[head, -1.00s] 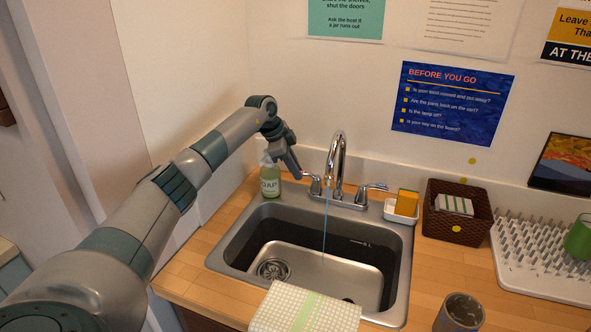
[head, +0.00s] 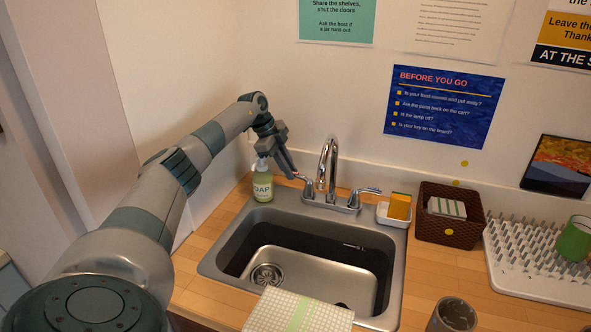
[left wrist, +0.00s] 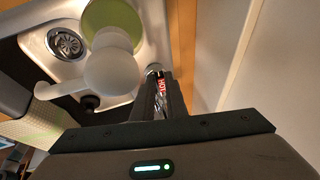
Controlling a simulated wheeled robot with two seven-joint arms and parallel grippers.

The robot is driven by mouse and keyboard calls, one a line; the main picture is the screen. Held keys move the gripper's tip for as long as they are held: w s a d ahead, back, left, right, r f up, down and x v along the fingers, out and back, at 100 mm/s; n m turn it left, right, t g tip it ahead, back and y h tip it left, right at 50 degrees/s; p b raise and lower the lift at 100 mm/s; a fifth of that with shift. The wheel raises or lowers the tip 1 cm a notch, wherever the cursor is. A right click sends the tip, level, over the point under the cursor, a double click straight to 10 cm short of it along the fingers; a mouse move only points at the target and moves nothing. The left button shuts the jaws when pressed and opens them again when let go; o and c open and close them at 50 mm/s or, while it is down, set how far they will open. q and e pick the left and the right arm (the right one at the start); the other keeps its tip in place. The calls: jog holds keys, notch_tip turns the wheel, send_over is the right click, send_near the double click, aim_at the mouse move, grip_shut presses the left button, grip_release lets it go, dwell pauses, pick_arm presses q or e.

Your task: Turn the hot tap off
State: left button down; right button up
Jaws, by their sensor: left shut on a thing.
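The chrome tap (head: 329,168) stands at the back of the sink (head: 318,270), and no water stream shows below its spout. Its left handle (head: 308,187) is at my left gripper (head: 297,178). In the left wrist view, the fingers (left wrist: 160,98) are shut on the hot tap handle, which carries a red label reading HOT (left wrist: 161,88). The tap's right handle (head: 366,193) stands free, with a blue mark. My right gripper is in neither view.
A green soap bottle (head: 263,182) stands close below my left arm. A sponge dish (head: 390,217), a brown basket (head: 432,229) and a drying rack (head: 515,262) lie to the right. A towel (head: 290,312) hangs over the front edge.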

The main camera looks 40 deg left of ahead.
pick_arm(q)
jog(key=c, duration=1.8)
grip_release()
jog(key=shift+a, duration=0.1)
jog(key=shift+o, duration=0.2)
jog(key=shift+r, duration=0.1)
jog(key=b+v, duration=0.2)
jog(key=v, duration=1)
jog(key=shift+b, duration=0.3)
